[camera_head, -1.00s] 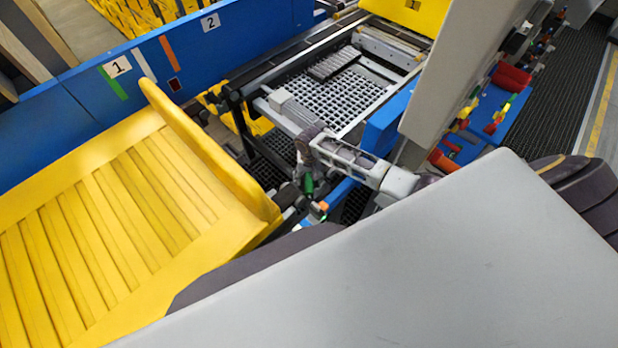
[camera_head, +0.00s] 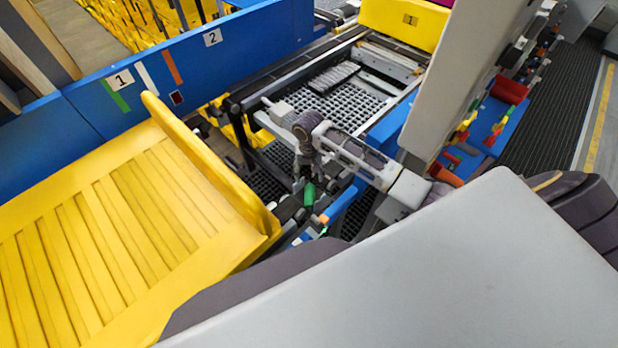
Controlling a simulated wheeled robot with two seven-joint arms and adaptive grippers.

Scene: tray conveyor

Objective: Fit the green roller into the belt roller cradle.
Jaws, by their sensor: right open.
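The green roller (camera_head: 309,194) shows as a small green piece beside the right end of the yellow slatted chute. My right gripper (camera_head: 304,181) is open just above it, its dark fingers pointing down close to the roller. I cannot tell whether they touch it. The belt roller cradle cannot be made out clearly among the dark rollers and frame parts around the green piece, so I cannot tell how the roller sits in it. My left gripper is not in view.
The yellow chute (camera_head: 262,217) with its raised edge stands close on the left. A blue wall (camera_head: 60,115) runs behind it. A conveyor frame with a grey grid (camera_head: 345,105) lies beyond my right arm. A blue shelf (camera_head: 505,125) with coloured parts stands at right.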

